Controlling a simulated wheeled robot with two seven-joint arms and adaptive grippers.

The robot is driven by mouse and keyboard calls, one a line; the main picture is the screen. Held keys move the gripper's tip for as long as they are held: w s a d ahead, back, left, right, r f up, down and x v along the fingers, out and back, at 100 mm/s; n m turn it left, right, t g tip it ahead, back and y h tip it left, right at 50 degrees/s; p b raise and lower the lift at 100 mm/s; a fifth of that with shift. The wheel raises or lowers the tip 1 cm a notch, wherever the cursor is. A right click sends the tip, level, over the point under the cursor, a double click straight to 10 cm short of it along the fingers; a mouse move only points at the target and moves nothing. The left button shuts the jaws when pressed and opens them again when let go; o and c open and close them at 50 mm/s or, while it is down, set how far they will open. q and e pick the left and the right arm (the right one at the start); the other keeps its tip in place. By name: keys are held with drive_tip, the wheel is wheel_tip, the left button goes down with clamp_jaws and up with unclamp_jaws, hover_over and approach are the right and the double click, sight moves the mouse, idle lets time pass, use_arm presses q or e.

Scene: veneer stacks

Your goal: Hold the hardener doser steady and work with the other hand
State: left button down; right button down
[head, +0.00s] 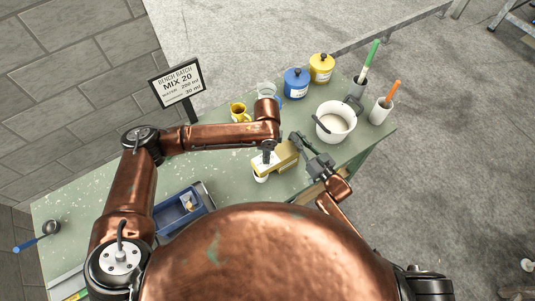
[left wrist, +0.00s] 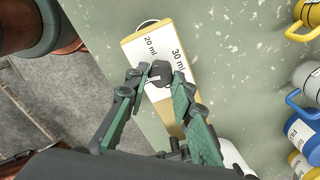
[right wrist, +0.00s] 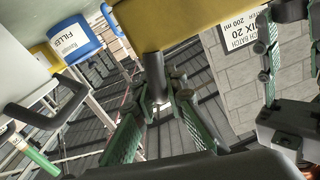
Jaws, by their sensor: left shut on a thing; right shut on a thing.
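The hardener doser (head: 287,157) is a yellow box with a white face, in the middle of the bench. In the left wrist view the doser (left wrist: 177,48) shows "20 ml" and "30 ml" beside a dark knob (left wrist: 160,73). My left gripper (left wrist: 161,78) is over this face, its fingers shut on the knob. My right gripper (head: 304,148) is at the doser's right side. In the right wrist view my right gripper (right wrist: 158,90) is shut on a dark grey handle (right wrist: 153,66) that meets the yellow body. A small white cup (head: 261,178) shows beside the doser's lower end.
A sign (head: 177,83) reads "MIX 20". A white bucket (head: 336,122) stands to the right. A blue tray (head: 180,214) lies at the front left.

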use_arm(q)
drive_tip(key=m, duration=0.4)
drive_tip(key=shift+a+m, duration=0.25)
drive_tip(key=shift+m, duration=0.05)
use_arm(e)
drive_tip(key=shift+w+d+f, duration=0.1)
drive_tip(key=shift+d, duration=0.15)
use_arm(q)
drive_tip(key=m, duration=0.4)
drive_tip(key=shift+m, duration=0.3)
drive_tip(key=m, duration=0.4)
drive_tip(key=shift+m, duration=0.3)
drive_tip(key=m, duration=0.3)
drive_tip(key=shift+m, duration=0.3)
use_arm(e)
drive_tip(key=shift+a, duration=0.1)
use_arm(q)
drive_tip(key=m, duration=0.4)
drive_tip(key=shift+m, duration=0.3)
drive_tip(key=m, duration=0.3)
drive_tip(key=shift+m, duration=0.3)
use_arm(e)
drive_tip(key=shift+a, duration=0.1)
use_arm(q)
drive_tip(key=m, duration=0.4)
drive_tip(key=shift+d+m, duration=0.1)
drive_tip(key=shift+m, duration=1.7)
use_arm(e)
drive_tip(key=shift+a, duration=0.1)
drive_tip(key=shift+s, duration=0.2)
